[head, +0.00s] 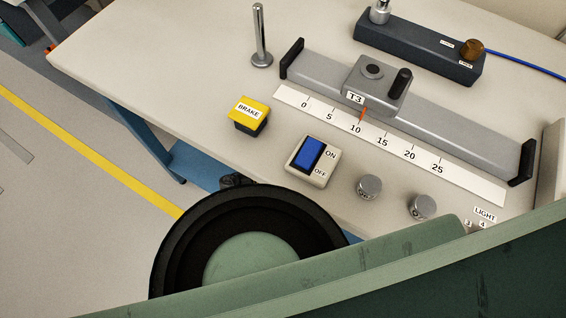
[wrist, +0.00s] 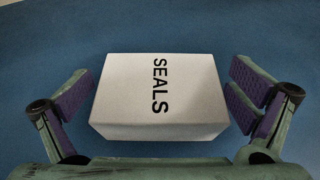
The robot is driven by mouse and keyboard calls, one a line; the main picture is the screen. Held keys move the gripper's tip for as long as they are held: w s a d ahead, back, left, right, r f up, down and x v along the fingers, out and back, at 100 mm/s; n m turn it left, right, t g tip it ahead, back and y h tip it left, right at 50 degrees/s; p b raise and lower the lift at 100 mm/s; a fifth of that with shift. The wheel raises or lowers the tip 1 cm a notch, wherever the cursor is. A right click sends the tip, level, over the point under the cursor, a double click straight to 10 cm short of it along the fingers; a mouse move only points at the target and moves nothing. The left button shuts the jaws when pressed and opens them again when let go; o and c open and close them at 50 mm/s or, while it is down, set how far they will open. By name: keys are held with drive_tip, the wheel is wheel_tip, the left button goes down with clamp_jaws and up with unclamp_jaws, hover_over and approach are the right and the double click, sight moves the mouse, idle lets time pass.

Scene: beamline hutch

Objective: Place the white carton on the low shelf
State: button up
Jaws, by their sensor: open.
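The white carton (wrist: 130,95), marked SEALS, sits on a flat blue surface (wrist: 40,70) in the wrist view. My gripper (wrist: 168,98) is open, with one purple-padded finger to the left of the carton and one to the right. Gaps show between the carton and both pads, so it is not held. The carton and the gripper fingertips do not show in the head view, where my arm covers the lower part. Under the bench in the head view a strip of blue surface (head: 198,166) shows; I cannot tell whether it is the low shelf.
The bench top (head: 190,50) carries a yellow BRAKE button (head: 249,113), a blue ON/OFF switch (head: 312,154), two metal knobs (head: 369,187), a slide rail with a T3 carriage (head: 375,85), an upright metal post (head: 260,40) and a dark connector box (head: 420,48). Open floor with a yellow line (head: 90,152) lies left.

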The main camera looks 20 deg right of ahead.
drive_tip(key=shift+r, duration=0.3)
drive_tip(key=v, duration=1.1)
drive_tip(key=shift+a+p, duration=0.15)
drive_tip(key=shift+p, duration=0.2)
drive_tip(key=shift+s+a+r, duration=0.1)
drive_tip(key=shift+s+a, duration=0.1)
drive_tip(key=shift+a, duration=0.05)
